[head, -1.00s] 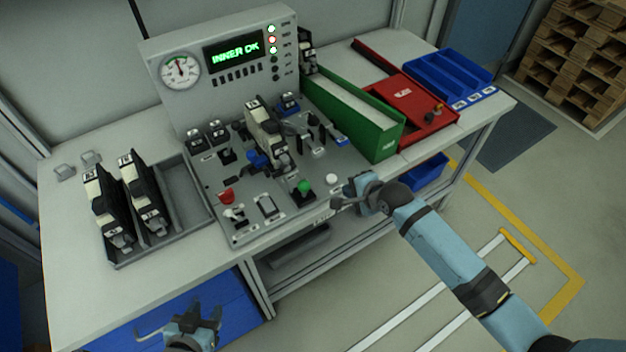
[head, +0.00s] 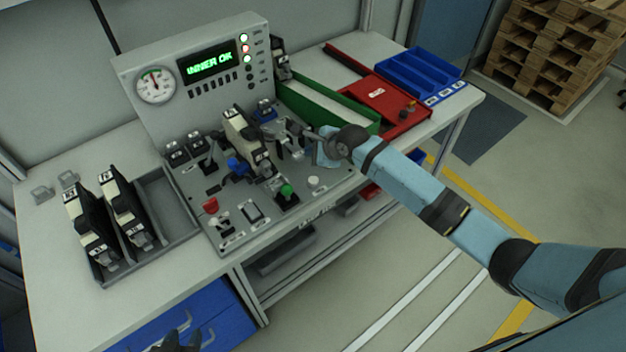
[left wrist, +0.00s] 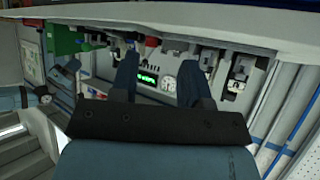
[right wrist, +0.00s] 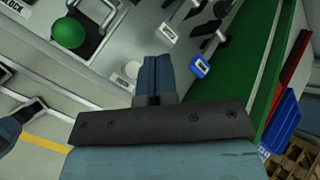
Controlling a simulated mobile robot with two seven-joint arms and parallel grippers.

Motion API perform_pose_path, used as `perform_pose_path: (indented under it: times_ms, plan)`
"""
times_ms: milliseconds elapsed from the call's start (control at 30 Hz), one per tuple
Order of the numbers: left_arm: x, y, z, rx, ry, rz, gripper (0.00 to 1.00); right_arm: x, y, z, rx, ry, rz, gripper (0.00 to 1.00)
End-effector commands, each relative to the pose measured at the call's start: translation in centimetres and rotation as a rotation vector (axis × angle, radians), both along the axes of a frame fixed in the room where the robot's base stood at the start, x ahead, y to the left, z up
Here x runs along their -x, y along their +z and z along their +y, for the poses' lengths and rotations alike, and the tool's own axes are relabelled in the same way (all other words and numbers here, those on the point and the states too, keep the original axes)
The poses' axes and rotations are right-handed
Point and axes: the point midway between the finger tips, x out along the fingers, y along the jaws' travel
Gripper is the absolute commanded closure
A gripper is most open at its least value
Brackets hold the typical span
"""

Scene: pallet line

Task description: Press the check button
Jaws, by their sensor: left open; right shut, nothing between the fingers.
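The grey test panel (head: 225,235) on the bench carries a green button (head: 287,192), a white round button (head: 314,182) and a red button (head: 211,205). I cannot read which one is labelled check. My right gripper (head: 310,141) is shut and empty, above the panel's right part, beyond the white button. In the right wrist view its fingertips (right wrist: 154,60) are just right of the white button (right wrist: 131,69), with the green button (right wrist: 67,33) further left. Contact is not visible. My left gripper (head: 178,343) is open, low at the bottom edge of the head view.
The lit display (head: 207,64) appears to read "INNER OK". A black and cream device (head: 245,140) sits on the panel. A green bin (head: 330,105), a red tray (head: 385,100) and a blue bin (head: 425,75) stand right. A grey tray (head: 175,210) holds two devices at left.

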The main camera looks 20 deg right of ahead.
Motion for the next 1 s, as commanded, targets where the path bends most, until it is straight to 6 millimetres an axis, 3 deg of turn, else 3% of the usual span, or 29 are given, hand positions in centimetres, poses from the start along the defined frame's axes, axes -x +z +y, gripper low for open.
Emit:
perform_pose_path:
  times_ms: [600,1000]
  plan:
    - [0.0,-8.1,-1.2,0.015,-0.024,0.007,0.57,0.0,-6.6,-0.1,0.003,0.001,-0.002,1.0]
    - [-0.2,-7.9,-0.8,0.01,-0.02,0.003,0.57,0.0,-8.6,0.0,0.0,-0.001,-0.001,1.0]
